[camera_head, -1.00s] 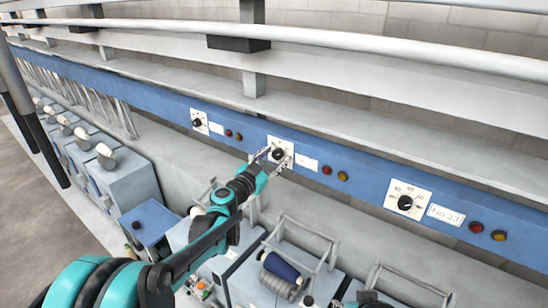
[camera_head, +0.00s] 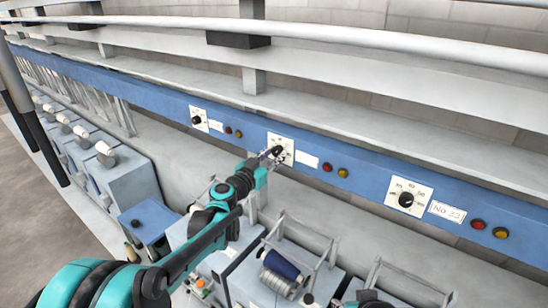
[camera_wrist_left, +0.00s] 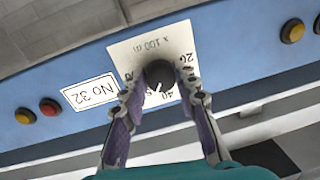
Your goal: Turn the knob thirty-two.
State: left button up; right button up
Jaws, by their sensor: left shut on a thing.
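The black knob (camera_wrist_left: 158,73) sits on a white dial plate (camera_wrist_left: 128,52) on the blue rail. Beside the plate a white label (camera_wrist_left: 90,92) reads No 32, upside down in the left wrist view. A white pointer mark shows on the knob's lower side, near the 40 on the scale. My left gripper (camera_wrist_left: 161,84) has one finger on each side of the knob and is shut on it. In the head view, my left gripper (camera_head: 274,156) reaches the middle dial plate (camera_head: 286,144) and partly covers the knob. My right gripper's fingers do not show.
Red (camera_head: 327,167) and amber (camera_head: 343,173) lights sit right of the label. Another dial knob (camera_head: 406,200) labelled No 33 is further right, and one (camera_head: 196,120) is further left. A blue spool (camera_head: 282,266) and metal frames stand below the rail.

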pick_arm(q)
jog(key=n+b, duration=0.2)
jog(key=n, duration=0.4)
jog(key=n+b, duration=0.1)
jog(key=n, duration=0.2)
jog(key=shift+r+n+g, duration=0.1)
jog(key=shift+n+g, duration=0.2)
jog(key=shift+g, duration=0.1)
jog(key=n, duration=0.3)
jog(key=shift+a+h+b, duration=0.1)
jog(key=shift+h+b, duration=0.2)
jog(key=shift+b, duration=0.1)
jog(key=n, duration=0.3)
jog(key=n+b, duration=0.1)
jog(key=n, duration=0.3)
jog(key=shift+w+g+h, duration=0.1)
jog(key=shift+g+h, duration=0.3)
jog(key=n+b, duration=0.1)
jog(key=n, duration=0.2)
jog(key=shift+n+h+b, duration=0.3)
jog(key=shift+n+b, duration=0.1)
jog(key=shift+n, duration=1.5)
jog(key=o, duration=1.2)
jog(key=shift+a, duration=0.15)
jog(key=shift+c, duration=0.2)
